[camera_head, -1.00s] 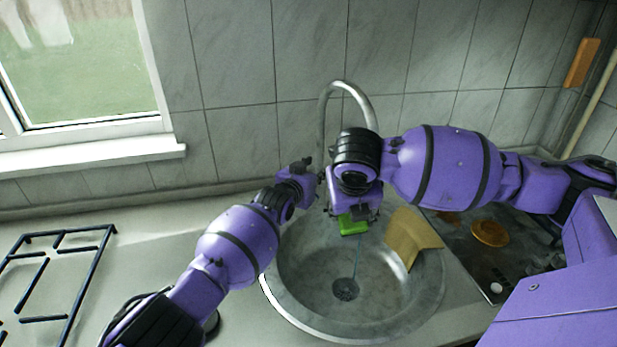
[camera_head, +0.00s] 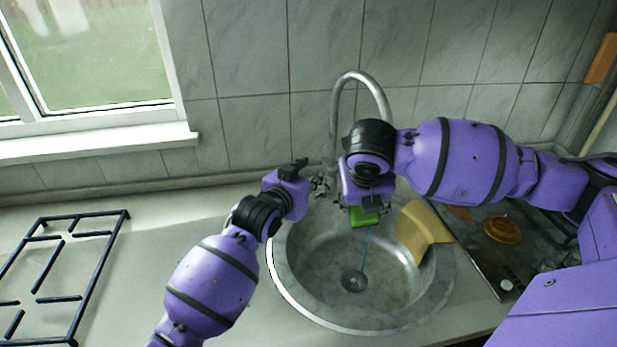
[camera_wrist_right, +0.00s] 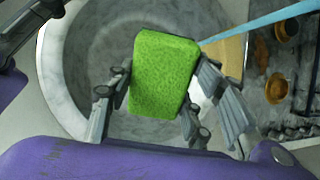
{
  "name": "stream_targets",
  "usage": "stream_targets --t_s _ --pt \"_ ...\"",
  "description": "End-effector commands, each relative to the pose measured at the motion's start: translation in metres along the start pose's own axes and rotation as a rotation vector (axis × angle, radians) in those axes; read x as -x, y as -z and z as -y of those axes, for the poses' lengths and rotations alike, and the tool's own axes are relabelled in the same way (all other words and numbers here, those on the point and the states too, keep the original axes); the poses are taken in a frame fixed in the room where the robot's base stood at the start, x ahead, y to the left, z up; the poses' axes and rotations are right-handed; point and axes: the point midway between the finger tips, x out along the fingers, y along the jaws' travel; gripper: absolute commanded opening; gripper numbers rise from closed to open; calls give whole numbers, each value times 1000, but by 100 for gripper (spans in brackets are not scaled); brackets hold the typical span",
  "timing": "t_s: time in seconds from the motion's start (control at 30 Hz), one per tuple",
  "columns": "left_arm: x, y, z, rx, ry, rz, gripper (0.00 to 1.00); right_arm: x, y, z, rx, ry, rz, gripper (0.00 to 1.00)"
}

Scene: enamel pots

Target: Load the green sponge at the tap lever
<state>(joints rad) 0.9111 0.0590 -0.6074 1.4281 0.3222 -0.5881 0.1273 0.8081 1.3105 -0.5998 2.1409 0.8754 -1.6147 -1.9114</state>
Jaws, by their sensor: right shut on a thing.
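The green sponge (camera_head: 364,216) is held over the sink bowl below the tap spout; the right wrist view shows it upright between the fingers (camera_wrist_right: 162,75). My right gripper (camera_wrist_right: 155,97) is shut on it. A thin blue water stream (camera_head: 366,245) runs down to the drain, and in the right wrist view it reaches the sponge's upper right edge (camera_wrist_right: 255,25). The tap lever (camera_head: 319,186) is at the tap's base, left of the spout. My left gripper (camera_head: 302,168) is just left of the lever, with a small gap; its finger opening is too small to tell.
The round steel sink (camera_head: 290,285) has a yellow cloth (camera_head: 422,235) draped over its right rim. A dark board with an orange-brown dish (camera_head: 502,229) lies right of it. A black hob grate (camera_head: 88,285) is at left. The counter between grate and sink is clear.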

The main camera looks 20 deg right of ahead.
Motion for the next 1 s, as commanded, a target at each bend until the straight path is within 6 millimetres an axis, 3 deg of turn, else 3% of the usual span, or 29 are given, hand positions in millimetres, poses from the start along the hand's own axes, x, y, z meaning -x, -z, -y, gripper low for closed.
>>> stream_targets --t_s 0.57,1.0 --pt "3 0 0 0 0 0 27 0 0 0 0 0 0 27" --pt "7 16 0 -13 3 -12 27 1 1 7 0 0 2 27"
